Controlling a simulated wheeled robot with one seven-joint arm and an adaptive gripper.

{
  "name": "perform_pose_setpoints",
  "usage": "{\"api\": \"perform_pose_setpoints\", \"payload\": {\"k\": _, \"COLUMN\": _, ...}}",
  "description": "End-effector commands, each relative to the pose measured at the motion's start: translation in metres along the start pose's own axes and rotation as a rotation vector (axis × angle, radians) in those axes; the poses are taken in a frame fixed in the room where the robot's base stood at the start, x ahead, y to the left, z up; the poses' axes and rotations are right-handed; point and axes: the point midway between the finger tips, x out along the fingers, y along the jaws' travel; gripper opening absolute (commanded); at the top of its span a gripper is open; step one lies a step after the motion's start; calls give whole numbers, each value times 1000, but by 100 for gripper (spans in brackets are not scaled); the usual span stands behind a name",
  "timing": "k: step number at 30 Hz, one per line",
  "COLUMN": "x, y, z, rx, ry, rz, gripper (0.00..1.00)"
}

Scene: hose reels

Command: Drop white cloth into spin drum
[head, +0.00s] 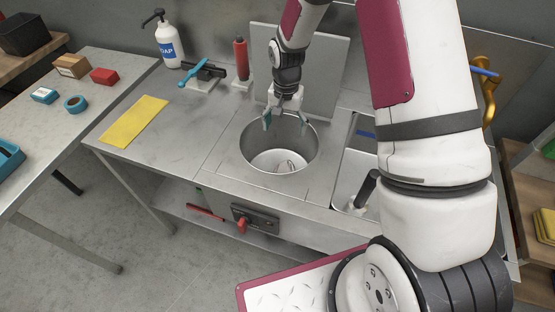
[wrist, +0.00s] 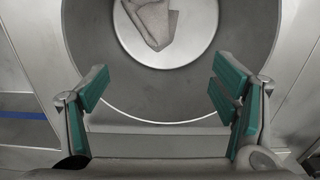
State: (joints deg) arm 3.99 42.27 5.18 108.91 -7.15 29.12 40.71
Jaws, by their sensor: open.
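The spin drum (head: 253,150) is a round metal well in the steel counter, open at the top. In the wrist view its wall (wrist: 90,20) curves around a pale bottom disc. A folded whitish-grey cloth (wrist: 155,22) lies on that disc, cut off by the top edge of the wrist view. In the head view the cloth (head: 289,165) shows only faintly at the drum's bottom. My gripper (head: 285,120) is open and empty above the drum's far part, pointing down. Its green-padded fingers (wrist: 161,90) are spread apart in the wrist view, with nothing between them.
A grey upright panel (head: 325,75) stands behind the drum. A yellow cloth (head: 134,121) lies on the counter at left. A soap bottle (head: 169,45) and a red-handled tool (head: 241,60) stand at the back. A sink (head: 350,172) is right of the drum. A control panel (head: 254,220) is on the front.

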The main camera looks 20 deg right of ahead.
Motion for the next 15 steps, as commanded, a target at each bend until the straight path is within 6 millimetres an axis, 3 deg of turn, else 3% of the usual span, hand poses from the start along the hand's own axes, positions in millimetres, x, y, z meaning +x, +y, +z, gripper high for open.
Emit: {"api": "perform_pose_setpoints", "payload": {"k": 15, "x": -41, "y": 0, "z": 0, "rx": 0, "ry": 1, "rz": 0, "gripper": 80}}
